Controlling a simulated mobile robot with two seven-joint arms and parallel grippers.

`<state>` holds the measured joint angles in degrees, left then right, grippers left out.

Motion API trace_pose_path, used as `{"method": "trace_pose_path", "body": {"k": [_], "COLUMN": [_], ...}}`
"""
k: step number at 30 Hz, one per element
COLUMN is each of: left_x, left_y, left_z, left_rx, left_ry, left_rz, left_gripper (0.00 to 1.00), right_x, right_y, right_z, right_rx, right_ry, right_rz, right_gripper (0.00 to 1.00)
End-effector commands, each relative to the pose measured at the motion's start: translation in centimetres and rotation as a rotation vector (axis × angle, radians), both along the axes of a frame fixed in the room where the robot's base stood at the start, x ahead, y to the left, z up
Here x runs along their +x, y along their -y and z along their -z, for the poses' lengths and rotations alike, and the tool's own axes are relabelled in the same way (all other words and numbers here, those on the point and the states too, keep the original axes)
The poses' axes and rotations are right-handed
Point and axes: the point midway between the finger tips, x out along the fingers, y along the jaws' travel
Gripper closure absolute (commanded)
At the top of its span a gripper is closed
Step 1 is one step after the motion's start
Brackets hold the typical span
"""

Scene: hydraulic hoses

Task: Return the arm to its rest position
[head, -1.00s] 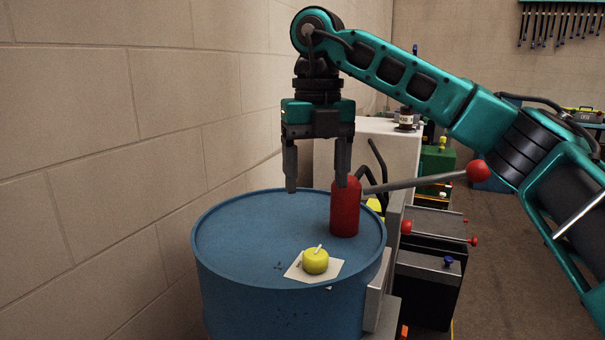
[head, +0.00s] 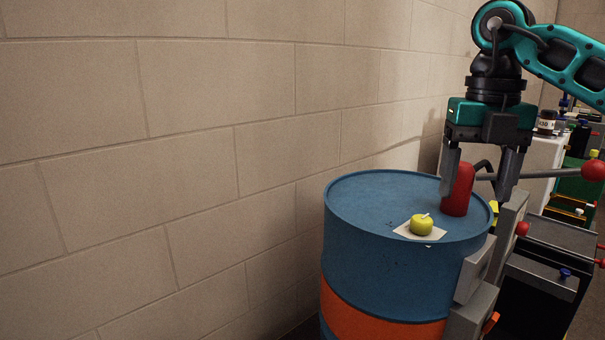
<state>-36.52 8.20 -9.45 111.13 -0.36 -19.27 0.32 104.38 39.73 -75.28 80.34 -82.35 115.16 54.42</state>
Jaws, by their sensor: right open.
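My right gripper (head: 479,190) hangs from the right arm, which comes in from the upper right of the head view. Its fingers point down and stand apart, with nothing seen held between them. In the picture it overlaps the red cylinder (head: 457,194), which stands upright on the blue drum (head: 375,270). I cannot tell whether the fingers touch the cylinder. My left gripper is not in view.
A yellow round thing (head: 421,225) lies on a white paper (head: 404,231) on the drum top. A red-knobbed lever (head: 593,171) reaches right, above dark equipment. A block wall (head: 200,150) runs along the left.

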Motion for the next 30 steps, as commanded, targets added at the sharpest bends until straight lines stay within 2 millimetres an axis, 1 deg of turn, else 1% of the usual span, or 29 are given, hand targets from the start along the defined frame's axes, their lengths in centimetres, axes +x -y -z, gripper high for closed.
{"method": "trace_pose_path", "body": {"k": [1,3,5,8,9,11,12,14,15,18,22,24,27,30], "left_x": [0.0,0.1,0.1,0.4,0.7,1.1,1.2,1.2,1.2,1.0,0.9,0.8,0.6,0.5], "left_y": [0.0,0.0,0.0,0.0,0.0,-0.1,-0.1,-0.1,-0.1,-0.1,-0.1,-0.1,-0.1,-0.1], "left_z": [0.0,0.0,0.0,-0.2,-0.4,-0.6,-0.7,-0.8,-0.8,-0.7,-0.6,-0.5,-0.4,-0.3], "left_rx": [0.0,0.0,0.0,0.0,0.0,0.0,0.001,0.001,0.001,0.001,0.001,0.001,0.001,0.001], "left_ry": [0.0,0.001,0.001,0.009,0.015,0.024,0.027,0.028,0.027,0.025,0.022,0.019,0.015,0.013], "left_rz": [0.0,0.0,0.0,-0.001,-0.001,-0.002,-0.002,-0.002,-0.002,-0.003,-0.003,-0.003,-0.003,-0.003], "left_gripper": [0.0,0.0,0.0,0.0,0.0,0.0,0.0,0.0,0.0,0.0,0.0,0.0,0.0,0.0], "right_x": [0.0,0.1,-0.1,-0.6,-1.0,-1.6,-2.2,-3.0,-3.6,-5.0,-6.4,-6.8,-7.0,-6.7], "right_y": [-0.5,-3.1,-5.1,-8.6,-10.1,-12.4,-13.9,-16.2,-17.6,-20.8,-24.0,-25.3,-26.4,-26.9], "right_z": [0.7,2.9,4.4,6.8,7.7,9.0,9.7,10.6,11.1,11.8,11.9,11.8,11.5,11.3], "right_rx": [0.015,0.104,0.178,0.316,0.38,0.483,0.558,0.674,0.753,0.955,1.216,1.351,1.537,1.707], "right_ry": [-0.009,-0.037,-0.055,-0.088,-0.101,-0.124,-0.138,-0.159,-0.173,-0.2,-0.225,-0.232,-0.236,-0.231], "right_rz": [-0.016,-0.089,-0.142,-0.222,-0.252,-0.292,-0.316,-0.343,-0.354,-0.362,-0.322,-0.277,-0.181,-0.053], "right_gripper": [0.29,0.29,0.29,0.29,0.29,0.29,0.29,0.29,0.29,0.29,0.29,0.29,0.29,0.29]}}
